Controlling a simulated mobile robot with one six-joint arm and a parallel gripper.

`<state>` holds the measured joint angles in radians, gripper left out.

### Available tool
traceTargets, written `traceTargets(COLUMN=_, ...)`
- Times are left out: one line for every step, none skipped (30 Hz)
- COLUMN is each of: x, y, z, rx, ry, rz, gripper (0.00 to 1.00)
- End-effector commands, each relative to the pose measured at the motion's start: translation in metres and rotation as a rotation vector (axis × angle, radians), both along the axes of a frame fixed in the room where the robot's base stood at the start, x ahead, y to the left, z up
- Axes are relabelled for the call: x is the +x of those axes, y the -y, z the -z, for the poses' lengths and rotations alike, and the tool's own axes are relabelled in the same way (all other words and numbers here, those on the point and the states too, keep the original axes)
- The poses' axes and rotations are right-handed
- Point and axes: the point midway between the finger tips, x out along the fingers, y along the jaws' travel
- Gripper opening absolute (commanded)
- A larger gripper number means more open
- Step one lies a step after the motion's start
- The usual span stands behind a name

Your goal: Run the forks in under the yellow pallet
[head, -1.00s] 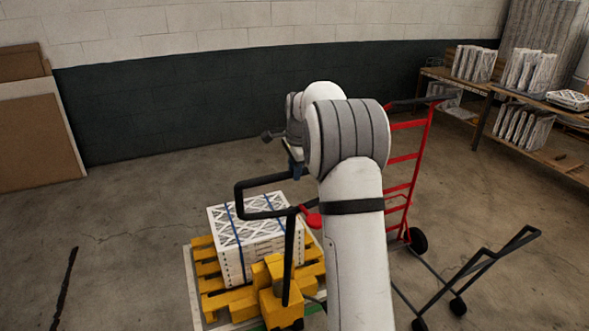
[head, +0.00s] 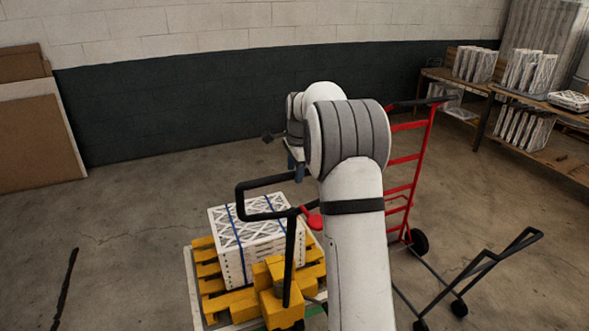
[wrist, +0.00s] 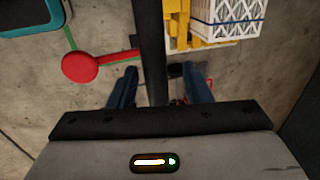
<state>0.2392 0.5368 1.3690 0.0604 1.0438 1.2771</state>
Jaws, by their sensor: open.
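The yellow pallet (head: 207,270) lies on the floor at lower centre-left in the head view, with a strapped white box of filters (head: 232,262) on it. A yellow pallet truck body (head: 283,306) stands in front of it, with a black looped handle (head: 240,200). The forks are hidden. In the wrist view my gripper (wrist: 160,75) is open, with a blue finger on each side of a black bar (wrist: 150,40). Whether the fingers touch the bar is unclear. Yellow parts (wrist: 178,25) and the white box (wrist: 226,25) show at the top. My arm hides most of my gripper in the head view.
A red hand truck (head: 402,187) stands right of my arm, with a black-handled cart (head: 490,260) nearer. Shelves with filters (head: 540,155) are at the right. Boards (head: 35,140) lean at the left. The left floor is mostly clear. A red round thing (wrist: 80,67) shows in the wrist view.

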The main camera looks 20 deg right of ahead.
Motion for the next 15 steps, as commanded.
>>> traceTargets(x=0.000, y=0.000, z=0.000, rx=0.000, ry=-0.001, rz=0.000, gripper=0.44)
traceTargets(x=0.000, y=0.000, z=-0.002, rx=0.000, ry=0.000, rz=0.000, gripper=0.44)
traceTargets(x=-0.001, y=0.000, z=-0.004, rx=0.000, ry=0.001, rz=0.000, gripper=0.44)
traceTargets(x=-0.001, y=0.000, z=-0.007, rx=-0.001, ry=0.002, rz=0.000, gripper=0.44)
traceTargets(x=-0.002, y=0.000, z=-0.011, rx=-0.001, ry=0.003, rz=0.000, gripper=0.44)
traceTargets(x=-0.003, y=0.000, z=-0.017, rx=-0.001, ry=0.003, rz=0.000, gripper=0.44)
traceTargets(x=-0.004, y=0.001, z=-0.022, rx=-0.001, ry=0.004, rz=0.000, gripper=0.44)
traceTargets(x=-0.005, y=0.001, z=-0.027, rx=-0.001, ry=0.004, rz=0.000, gripper=0.44)
traceTargets(x=-0.006, y=0.001, z=-0.034, rx=-0.001, ry=0.005, rz=0.000, gripper=0.44)
traceTargets(x=-0.007, y=0.001, z=-0.040, rx=-0.001, ry=0.004, rz=0.000, gripper=0.44)
traceTargets(x=-0.009, y=0.001, z=-0.045, rx=-0.001, ry=0.004, rz=0.000, gripper=0.44)
traceTargets(x=-0.010, y=0.001, z=-0.051, rx=-0.001, ry=0.005, rz=0.001, gripper=0.44)
traceTargets(x=-0.011, y=0.001, z=-0.056, rx=-0.001, ry=0.004, rz=0.001, gripper=0.44)
traceTargets(x=-0.012, y=0.001, z=-0.060, rx=-0.001, ry=0.004, rz=0.001, gripper=0.44)
traceTargets(x=-0.013, y=0.001, z=-0.064, rx=-0.001, ry=0.003, rz=0.001, gripper=0.44)
